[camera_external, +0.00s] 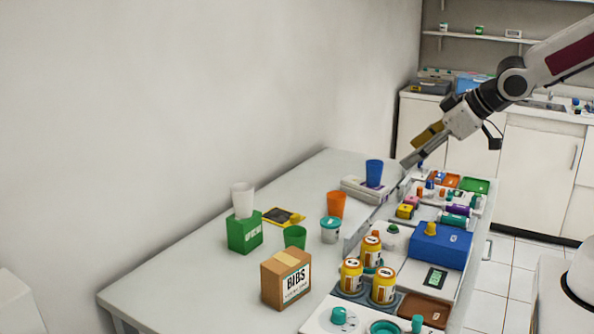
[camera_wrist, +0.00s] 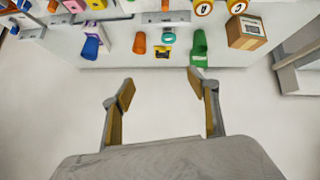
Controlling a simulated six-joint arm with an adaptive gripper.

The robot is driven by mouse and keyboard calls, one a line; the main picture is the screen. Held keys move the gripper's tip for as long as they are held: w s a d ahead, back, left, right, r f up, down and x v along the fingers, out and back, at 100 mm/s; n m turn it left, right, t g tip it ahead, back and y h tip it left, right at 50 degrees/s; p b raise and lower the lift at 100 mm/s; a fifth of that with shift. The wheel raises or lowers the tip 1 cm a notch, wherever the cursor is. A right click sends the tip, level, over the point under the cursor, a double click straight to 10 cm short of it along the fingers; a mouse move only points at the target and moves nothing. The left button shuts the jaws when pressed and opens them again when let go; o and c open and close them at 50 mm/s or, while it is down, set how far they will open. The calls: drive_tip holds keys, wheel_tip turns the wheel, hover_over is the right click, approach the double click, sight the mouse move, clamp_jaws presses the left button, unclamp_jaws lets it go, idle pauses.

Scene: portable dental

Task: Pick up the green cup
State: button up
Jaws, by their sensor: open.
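The green cup (camera_external: 295,237) stands on the table behind the BIBS box, beside the green box. In the wrist view a green cup shape (camera_wrist: 199,42) shows at upper right of centre and overlaps the green box, so its outline is hard to separate. My gripper (camera_external: 416,148) is raised above the far end of the table, well away from the green cup. In the wrist view my gripper (camera_wrist: 162,86) has its two fingers wide apart with nothing between them.
The BIBS box (camera_external: 286,278), green box (camera_external: 244,233) with a white cup (camera_external: 242,200) on it, lidded teal container (camera_external: 330,230) and orange cup (camera_external: 336,204) surround the green cup. A blue cup (camera_external: 374,173) stands farther back. Bare table lies at left.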

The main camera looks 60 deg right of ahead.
drive_tip(key=w+a+f+n+t+y, duration=0.35)
drive_tip(key=w+f, duration=0.85)
drive_tip(key=w, duration=0.4)
drive_tip(key=y, duration=0.4)
approach(301, 233)
drive_tip(key=w+a+r, duration=0.1)
drive_tip(key=a+r, duration=0.1)
drive_tip(key=shift+a+f+n, duration=0.25)
drive_tip(key=shift+f+n, duration=0.1)
drive_tip(key=shift+f, duration=0.2)
drive_tip(key=shift+w, duration=0.15)
drive_tip(key=shift+g+x, duration=0.25)
drive_tip(key=shift+x, duration=0.95)
drive_tip(key=shift+a+f, duration=0.1)
drive_tip(key=shift+x, duration=2.55)
